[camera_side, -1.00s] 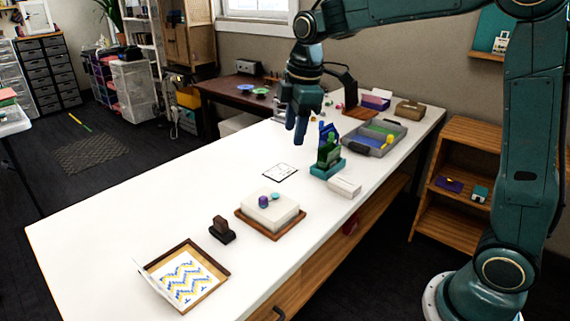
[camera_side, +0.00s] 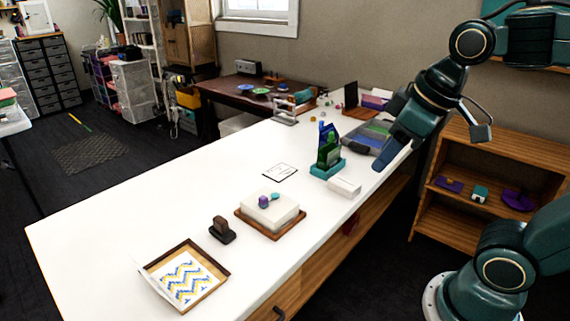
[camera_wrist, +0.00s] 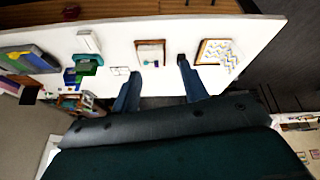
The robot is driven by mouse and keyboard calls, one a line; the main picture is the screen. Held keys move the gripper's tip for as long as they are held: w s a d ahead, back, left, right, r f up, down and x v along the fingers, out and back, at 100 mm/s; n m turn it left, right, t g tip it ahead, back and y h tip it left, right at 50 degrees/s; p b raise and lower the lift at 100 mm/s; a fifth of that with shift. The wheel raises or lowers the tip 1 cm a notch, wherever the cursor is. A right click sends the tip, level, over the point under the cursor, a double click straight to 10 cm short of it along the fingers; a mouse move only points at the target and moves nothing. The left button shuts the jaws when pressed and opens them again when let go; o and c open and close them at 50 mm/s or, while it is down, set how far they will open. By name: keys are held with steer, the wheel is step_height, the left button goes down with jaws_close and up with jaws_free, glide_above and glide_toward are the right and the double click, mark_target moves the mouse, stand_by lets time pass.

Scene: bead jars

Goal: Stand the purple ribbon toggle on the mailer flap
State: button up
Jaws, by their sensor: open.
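A small purple piece (camera_side: 263,201), which looks like the ribbon toggle, stands on a white block (camera_side: 270,214) in a wooden tray, beside a teal piece (camera_side: 275,196). The block also shows in the wrist view (camera_wrist: 151,50), between my fingers. A shallow brown-rimmed box (camera_side: 219,267) with a blue and yellow zigzag lining lies at the near left. A pale strip along its left side (camera_side: 151,285) may be the mailer flap; I cannot be sure. My gripper (camera_side: 381,164) is high over the table's right edge, far from the purple piece; its fingers (camera_wrist: 160,68) are apart and empty.
A dark stamp-like object (camera_side: 221,231) stands between the box and the block. A teal holder with green and blue items (camera_side: 327,168), a white box (camera_side: 344,187) and a grey tray (camera_side: 401,130) are farther back. The table's left side is clear.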

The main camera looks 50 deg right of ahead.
steer(key=shift+s+f+m+t, duration=0.1)
steer(key=shift+s+f+m, duration=0.25)
steer(key=shift+s, duration=0.35)
steer(key=shift+s+f+m+t, duration=0.1)
steer(key=shift+s+f+m, duration=0.3)
steer(key=shift+s, duration=0.25)
steer(key=shift+s+f+m+t, duration=0.1)
steer(key=shift+s+f+m, duration=0.25)
steer(key=shift+s, duration=0.35)
